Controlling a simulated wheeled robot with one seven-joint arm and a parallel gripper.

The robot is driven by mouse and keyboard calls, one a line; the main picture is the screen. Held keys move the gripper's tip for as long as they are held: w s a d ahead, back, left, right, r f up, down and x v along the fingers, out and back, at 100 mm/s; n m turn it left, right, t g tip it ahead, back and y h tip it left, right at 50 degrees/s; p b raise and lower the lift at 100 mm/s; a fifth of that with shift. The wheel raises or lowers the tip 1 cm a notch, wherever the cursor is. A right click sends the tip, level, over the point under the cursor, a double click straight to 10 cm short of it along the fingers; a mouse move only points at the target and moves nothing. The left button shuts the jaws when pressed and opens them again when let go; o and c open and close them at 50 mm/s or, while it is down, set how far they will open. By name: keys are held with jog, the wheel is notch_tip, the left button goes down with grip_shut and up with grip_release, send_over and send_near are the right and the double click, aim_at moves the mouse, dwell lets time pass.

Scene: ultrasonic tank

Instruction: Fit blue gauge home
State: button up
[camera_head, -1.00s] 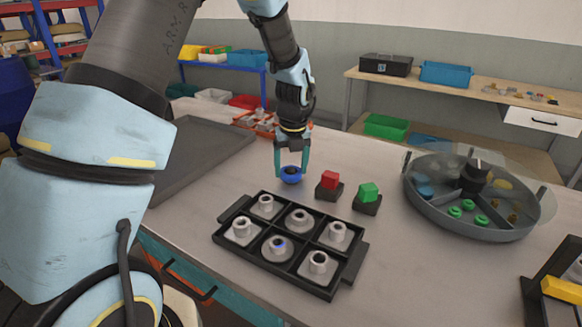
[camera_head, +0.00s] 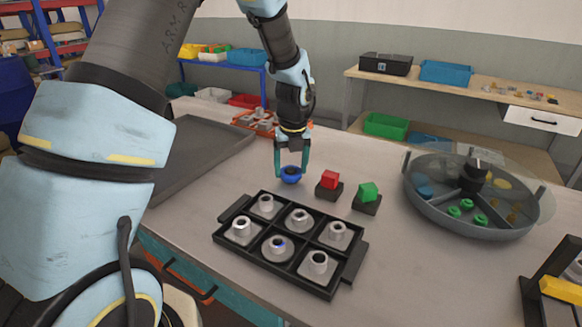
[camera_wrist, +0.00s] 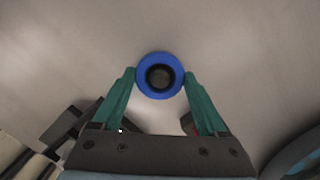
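The blue gauge (camera_head: 291,176) is a round blue ring with a dark centre, at the far middle of the grey table. My gripper (camera_head: 291,172) points down over it, with one green finger on each side. In the wrist view the blue gauge (camera_wrist: 160,93) sits between the fingertips of my gripper (camera_wrist: 160,77). Both fingertips are at its rim, but I cannot tell whether they press on it. A black six-cell tray (camera_head: 333,293) lies nearer, holding grey metal fittings. Its front middle fitting (camera_head: 277,246) shows a blue spot at its centre.
A red block (camera_head: 330,179) and a green block (camera_head: 368,191) on dark bases stand right of the gripper. A round grey tank (camera_head: 470,228) with a clear cover is farther right. A dark flat tray (camera_head: 205,150) lies left. A yellow-and-black fixture (camera_head: 560,290) stands front right.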

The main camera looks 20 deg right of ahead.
aim_at(292, 175)
jog(key=o, duration=0.4)
jog(key=shift+c, duration=0.2)
notch_tip(292, 175, up, 11)
jog(key=s+b, duration=0.1)
jog(key=b, duration=0.1)
jog(key=shift+s+f, duration=0.15)
jog(key=shift+s, duration=0.15)
jog(key=shift+a, duration=0.15)
jog(key=s+a+f+m, duration=0.1)
jog(key=s+a+m, duration=0.2)
jog(key=a+m, duration=0.7)
jog(key=s+a+f+m, duration=0.2)
jog(key=s+a+m, duration=0.1)
jog(key=a+m, duration=0.7)
jog(key=s+a+f+m, duration=0.1)
jog(key=s+a+m, duration=0.1)
jog(key=a+m, duration=0.9)
jog(key=m, duration=0.4)
jog(key=shift+s+f+m, duration=0.35)
jog(key=shift+s+m, duration=0.05)
